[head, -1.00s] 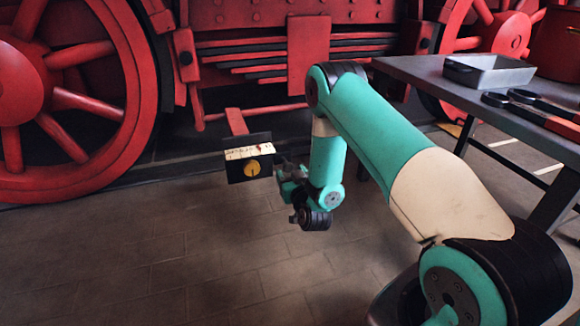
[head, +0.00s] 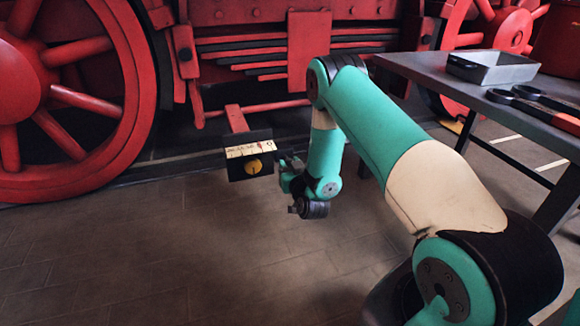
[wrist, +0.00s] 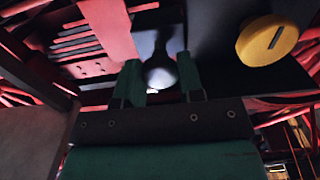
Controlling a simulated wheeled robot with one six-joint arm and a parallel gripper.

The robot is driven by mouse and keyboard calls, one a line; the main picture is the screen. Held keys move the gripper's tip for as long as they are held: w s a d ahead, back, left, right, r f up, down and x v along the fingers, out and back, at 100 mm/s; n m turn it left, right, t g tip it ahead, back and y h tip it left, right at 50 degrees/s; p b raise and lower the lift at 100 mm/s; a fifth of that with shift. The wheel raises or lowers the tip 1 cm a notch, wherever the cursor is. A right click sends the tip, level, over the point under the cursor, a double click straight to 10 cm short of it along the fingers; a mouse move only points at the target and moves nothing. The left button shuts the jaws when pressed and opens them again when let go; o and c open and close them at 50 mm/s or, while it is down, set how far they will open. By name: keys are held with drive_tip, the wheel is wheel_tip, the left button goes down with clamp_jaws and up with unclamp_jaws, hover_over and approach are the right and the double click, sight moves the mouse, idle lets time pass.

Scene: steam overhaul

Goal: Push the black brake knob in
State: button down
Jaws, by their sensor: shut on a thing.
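The black brake knob (wrist: 160,72) is a dark rounded knob in the middle of the wrist view. My gripper (wrist: 157,80) has its two green fingers on either side of it and is shut on it. In the head view my gripper (head: 287,166) is at the right side of a small dark control box (head: 238,174). The black knob is too small and hidden to make out there. The box has a pale scale strip (head: 250,149) on top and a round yellow knob (head: 254,167) on its front. The yellow knob (wrist: 267,41) shows at upper right in the wrist view.
A large red wheel (head: 100,95) stands at the left, with red locomotive frame parts behind the box. A grey table (head: 425,70) at the right carries a metal tray (head: 493,68) and black-and-red tools (head: 535,103). The paved floor in front is clear.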

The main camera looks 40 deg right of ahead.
drive_tip(key=shift+p+x, duration=0.35)
drive_tip(key=shift+x, duration=0.75)
drive_tip(key=c, duration=0.7)
unclamp_jaws()
drive_tip(key=shift+c, duration=0.2)
